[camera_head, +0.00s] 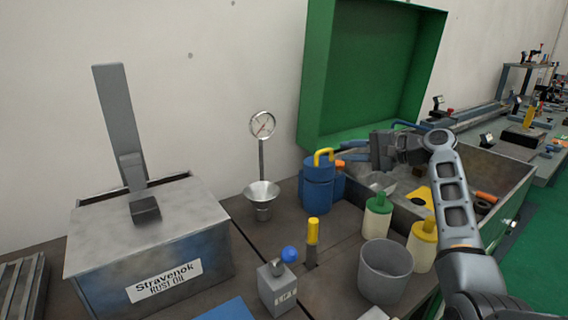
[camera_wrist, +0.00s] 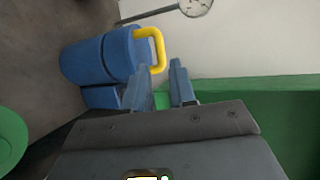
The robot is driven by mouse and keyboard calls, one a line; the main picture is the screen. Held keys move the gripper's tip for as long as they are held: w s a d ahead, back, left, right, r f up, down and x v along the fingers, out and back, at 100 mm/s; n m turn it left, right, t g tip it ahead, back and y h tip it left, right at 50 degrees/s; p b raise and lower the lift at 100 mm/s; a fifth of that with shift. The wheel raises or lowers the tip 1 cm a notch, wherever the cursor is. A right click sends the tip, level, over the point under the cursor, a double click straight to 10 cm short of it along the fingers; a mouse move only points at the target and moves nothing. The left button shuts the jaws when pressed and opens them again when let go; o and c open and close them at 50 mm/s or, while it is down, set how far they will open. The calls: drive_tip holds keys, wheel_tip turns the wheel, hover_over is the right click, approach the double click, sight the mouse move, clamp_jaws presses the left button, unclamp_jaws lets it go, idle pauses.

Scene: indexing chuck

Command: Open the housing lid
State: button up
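The blue cylindrical housing (camera_head: 318,185) stands on the bench with a yellow handle (camera_head: 323,155) on its lid. In the wrist view the housing (camera_wrist: 98,60) lies at upper left, with the yellow handle (camera_wrist: 158,50) just beyond the fingers. A seam rings the housing and the lid looks shut. My gripper (camera_head: 372,150) is to the right of the handle, at about its height. In the wrist view my gripper (camera_wrist: 162,70) shows two blue-grey fingers apart with nothing between them. I cannot tell whether a finger touches the handle.
A dial gauge (camera_head: 262,125) and a metal funnel (camera_head: 262,195) stand left of the housing. A raised green panel (camera_head: 365,75) is behind my gripper. Green-topped (camera_head: 377,215) and yellow-topped (camera_head: 424,240) containers and a grey bucket (camera_head: 385,272) stand in front.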

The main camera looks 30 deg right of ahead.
sight(327, 151)
drive_tip(key=p+x, duration=0.1)
drive_tip(key=x, duration=0.6)
drive_tip(key=shift+s+a+r, duration=0.1)
drive_tip(key=shift+a, duration=0.05)
drive_tip(key=shift+w+a+f, duration=0.15)
drive_tip(key=shift+w+f, duration=0.05)
drive_tip(key=shift+w, duration=0.3)
clamp_jaws()
